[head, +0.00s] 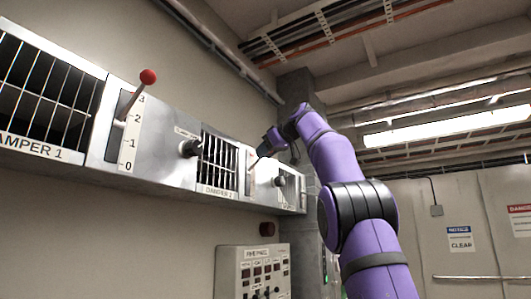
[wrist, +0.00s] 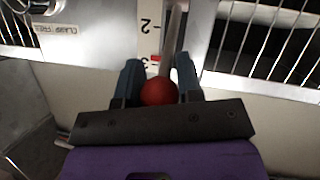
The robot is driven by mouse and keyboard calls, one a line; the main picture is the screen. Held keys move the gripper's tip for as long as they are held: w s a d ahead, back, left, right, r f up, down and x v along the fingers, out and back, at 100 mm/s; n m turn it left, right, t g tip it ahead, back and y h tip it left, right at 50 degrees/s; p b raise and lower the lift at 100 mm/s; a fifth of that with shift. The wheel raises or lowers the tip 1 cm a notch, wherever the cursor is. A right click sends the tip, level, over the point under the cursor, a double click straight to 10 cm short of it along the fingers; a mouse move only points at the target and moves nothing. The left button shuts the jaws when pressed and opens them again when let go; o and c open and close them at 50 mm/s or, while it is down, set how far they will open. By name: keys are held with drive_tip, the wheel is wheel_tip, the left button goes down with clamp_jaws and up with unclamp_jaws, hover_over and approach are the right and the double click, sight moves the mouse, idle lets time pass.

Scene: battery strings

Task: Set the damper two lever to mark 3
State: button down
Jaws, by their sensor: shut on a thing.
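The damper two lever shows in the wrist view as a grey metal rod (wrist: 173,40) with a red ball knob (wrist: 158,91). My gripper (wrist: 158,85) is shut on the red knob, one dark finger on each side of it. The white scale strip (wrist: 149,30) beside the rod appears upside down, with 2 and 3 readable; the knob is at the 3 end in the picture. A small red mark sits by the 3. In the head view my gripper (head: 262,152) is at the scale right of the DAMPER 2 grille (head: 217,165); the knob is not clear there.
The damper one lever (head: 132,98) with a red knob stands nearer at the left, its knob near 3. Black knobs (head: 190,148) project from the panel. A fire panel (head: 253,272) is below. The wrist view shows barred grilles (wrist: 265,45) beside the scale.

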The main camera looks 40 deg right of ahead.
idle(0.4)
drive_tip(key=c, duration=0.8)
unclamp_jaws()
drive_tip(key=shift+d, duration=0.1)
drive_tip(key=shift+s, duration=0.1)
drive_tip(key=v, duration=1)
drive_tip(key=shift+s+d+r, duration=0.1)
drive_tip(key=shift+s+r, duration=0.1)
drive_tip(key=shift+s, duration=0.05)
drive_tip(key=shift+c, duration=0.3)
